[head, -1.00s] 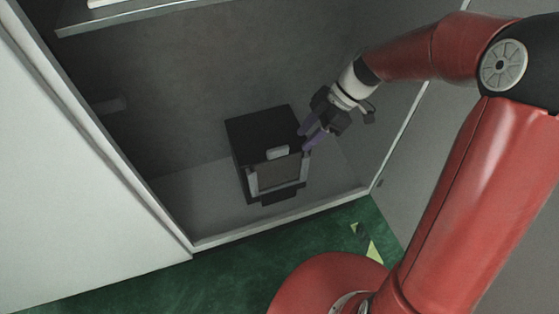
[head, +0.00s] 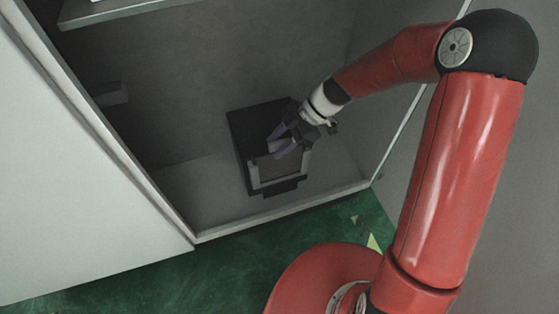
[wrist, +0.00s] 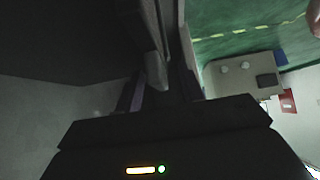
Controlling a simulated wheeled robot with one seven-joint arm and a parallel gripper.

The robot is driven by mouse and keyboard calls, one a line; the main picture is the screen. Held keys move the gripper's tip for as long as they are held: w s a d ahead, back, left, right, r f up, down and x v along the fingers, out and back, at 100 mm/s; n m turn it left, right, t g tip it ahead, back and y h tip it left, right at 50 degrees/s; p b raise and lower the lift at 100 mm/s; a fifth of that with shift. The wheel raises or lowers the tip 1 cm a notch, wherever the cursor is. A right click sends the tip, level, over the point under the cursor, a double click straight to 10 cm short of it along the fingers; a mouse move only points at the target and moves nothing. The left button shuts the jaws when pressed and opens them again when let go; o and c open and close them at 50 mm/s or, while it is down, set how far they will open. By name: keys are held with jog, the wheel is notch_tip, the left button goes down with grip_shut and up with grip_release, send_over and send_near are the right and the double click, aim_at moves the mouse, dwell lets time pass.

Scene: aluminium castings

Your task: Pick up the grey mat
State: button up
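A black box-like holder (head: 243,126) stands on the floor of the open cabinet in the head view. A flat dark grey-brown rectangle (head: 279,169), which looks like the grey mat, lies in the framed front part of the holder. My gripper (head: 282,142) is over the holder, just behind the mat in the picture. Its two purple fingers are apart with nothing seen between them. I cannot tell whether they touch the holder. The wrist view is dark; a purple finger (wrist: 137,96) shows there, and I cannot make out the mat in it.
The cabinet's front edge (head: 285,207) runs before the holder, with a white door (head: 80,200) at left and a side wall at right. A shelf (head: 125,12) is above. The cabinet floor left of the holder is clear. Green floor (head: 130,275) lies outside.

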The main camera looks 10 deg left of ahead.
grip_shut()
jog(key=shift+r, duration=0.15)
dwell(0.4)
